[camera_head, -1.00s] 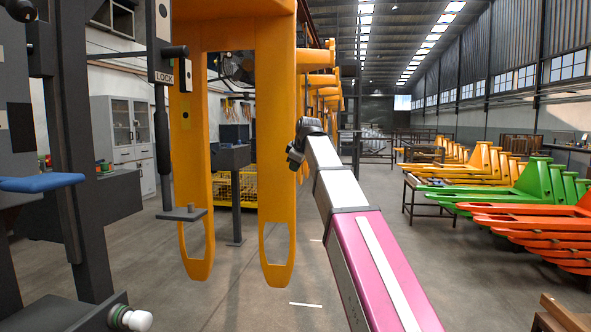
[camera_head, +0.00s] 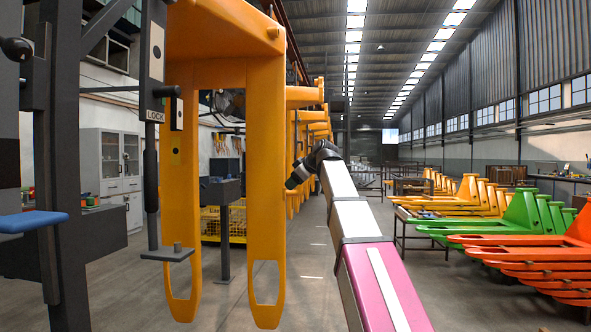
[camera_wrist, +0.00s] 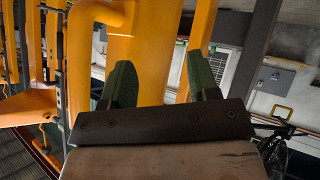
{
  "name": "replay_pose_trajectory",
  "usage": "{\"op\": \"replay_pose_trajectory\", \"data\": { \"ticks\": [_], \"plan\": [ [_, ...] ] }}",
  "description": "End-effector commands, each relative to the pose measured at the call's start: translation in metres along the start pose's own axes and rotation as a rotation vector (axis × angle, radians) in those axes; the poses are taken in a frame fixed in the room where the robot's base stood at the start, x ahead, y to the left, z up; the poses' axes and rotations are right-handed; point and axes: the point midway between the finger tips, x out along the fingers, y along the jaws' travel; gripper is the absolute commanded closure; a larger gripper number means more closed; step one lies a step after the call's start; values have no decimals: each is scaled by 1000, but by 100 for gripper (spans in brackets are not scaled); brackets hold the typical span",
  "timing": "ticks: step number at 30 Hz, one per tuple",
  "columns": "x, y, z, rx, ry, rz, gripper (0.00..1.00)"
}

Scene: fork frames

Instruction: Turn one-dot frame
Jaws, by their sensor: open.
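A yellow fork frame (camera_head: 265,190) hangs close in front of me in the head view, its two long legs pointing down. The fingertips are too small there to make out. In the wrist view, the two green fingers of my gripper (camera_wrist: 160,80) are apart, with yellow frame parts (camera_wrist: 150,50) beyond and between them. I cannot tell whether they touch.
A dark post with a LOCK lever (camera_head: 156,115) and a small foot plate (camera_head: 168,254) stands at the left leg. More yellow frames (camera_head: 305,120) hang in a row behind. Green frames (camera_head: 520,220) and orange frames (camera_head: 560,245) lie at right.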

Motion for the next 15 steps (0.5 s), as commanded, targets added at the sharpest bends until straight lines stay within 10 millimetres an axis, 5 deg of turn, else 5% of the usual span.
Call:
{"op": "replay_pose_trajectory", "data": {
  "ticks": [9, 15],
  "plan": [
    [-33, 76, 8, 257, 469, 26, 45],
    [-53, 103, 14, 353, 622, 44, 45]
  ]
}}
